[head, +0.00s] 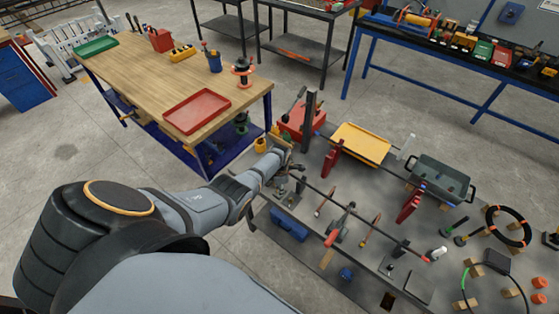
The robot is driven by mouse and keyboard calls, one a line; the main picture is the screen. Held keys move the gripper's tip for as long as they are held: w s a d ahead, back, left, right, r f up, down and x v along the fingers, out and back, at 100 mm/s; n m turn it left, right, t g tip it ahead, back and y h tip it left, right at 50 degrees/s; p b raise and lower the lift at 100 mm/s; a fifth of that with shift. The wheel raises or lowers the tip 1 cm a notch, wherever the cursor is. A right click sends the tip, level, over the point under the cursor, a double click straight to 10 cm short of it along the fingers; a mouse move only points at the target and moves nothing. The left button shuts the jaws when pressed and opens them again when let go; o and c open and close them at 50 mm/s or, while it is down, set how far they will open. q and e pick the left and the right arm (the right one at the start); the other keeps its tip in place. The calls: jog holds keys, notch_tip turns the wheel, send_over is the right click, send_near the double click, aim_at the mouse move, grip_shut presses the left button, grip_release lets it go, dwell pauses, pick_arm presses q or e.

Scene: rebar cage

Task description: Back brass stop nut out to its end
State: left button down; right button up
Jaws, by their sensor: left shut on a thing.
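A long thin dark rod (370,224) runs slantwise over the grey bench (300,238), down to a red tip at its right end. My left gripper (291,171) reaches in from the left and is at the rod's upper left end. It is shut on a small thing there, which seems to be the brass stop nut. The fingers mostly hide it, and it is too small to make out its thread or its place along the rod. My right gripper is not in view.
Close to the rod stand red clamps (411,203), a dark upright post (309,106) and small hand tools. A yellow tray (361,143) and a dark grey bin (440,178) lie behind. A wooden table (150,75) with a red tray (197,111) stands to the left.

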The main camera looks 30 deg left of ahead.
pick_arm(q)
jog(key=shift+w, duration=0.1)
jog(key=c, duration=1.1)
grip_release()
notch_tip(320, 180, up, 12)
